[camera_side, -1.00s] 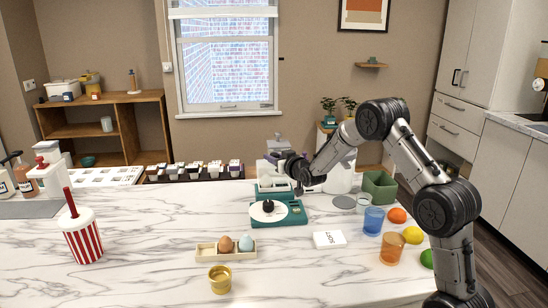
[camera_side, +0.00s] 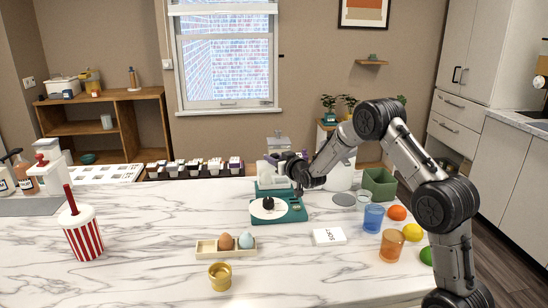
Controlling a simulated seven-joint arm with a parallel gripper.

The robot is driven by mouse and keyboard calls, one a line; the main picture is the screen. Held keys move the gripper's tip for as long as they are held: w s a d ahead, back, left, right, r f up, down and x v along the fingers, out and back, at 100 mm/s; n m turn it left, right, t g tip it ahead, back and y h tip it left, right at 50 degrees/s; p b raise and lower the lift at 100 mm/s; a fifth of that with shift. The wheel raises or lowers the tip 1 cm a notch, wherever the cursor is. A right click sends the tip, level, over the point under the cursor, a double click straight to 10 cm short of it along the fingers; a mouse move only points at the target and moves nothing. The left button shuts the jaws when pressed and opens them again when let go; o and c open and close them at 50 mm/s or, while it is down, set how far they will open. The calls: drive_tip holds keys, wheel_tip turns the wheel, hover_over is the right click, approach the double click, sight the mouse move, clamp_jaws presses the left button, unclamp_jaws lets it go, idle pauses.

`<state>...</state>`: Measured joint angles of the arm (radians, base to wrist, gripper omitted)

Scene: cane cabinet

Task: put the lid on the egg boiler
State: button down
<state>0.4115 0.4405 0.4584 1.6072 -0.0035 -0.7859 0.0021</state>
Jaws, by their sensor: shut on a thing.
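A teal appliance with a white round plate and a small dark piece at its middle stands on the marble counter; it looks like the egg boiler (camera_side: 292,213). My gripper (camera_side: 284,167) is above and behind it, small and dark in the view. It is shut on what looks like the lid, a pale, partly clear thing. The lid's outline blends with pale things behind, so its tilt and exact edges are unclear. I see a gap between my gripper and the white plate.
An egg tray (camera_side: 208,247) with a brown and a bluish egg, a yellow cup (camera_side: 220,278) and a white SOFT card (camera_side: 329,237) lie in front. Blue (camera_side: 373,218) and orange (camera_side: 391,246) cups stand right, near fruit. The left-centre counter is clear.

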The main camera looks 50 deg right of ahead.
drive_tip(key=shift+f, duration=0.9)
idle(1.9)
drive_tip(key=c, duration=0.5)
unclamp_jaws()
drive_tip(key=shift+o, duration=0.3)
drive_tip(key=o, duration=0.4)
drive_tip(key=shift+r, duration=0.1)
drive_tip(key=shift+r, duration=3.4)
clamp_jaws()
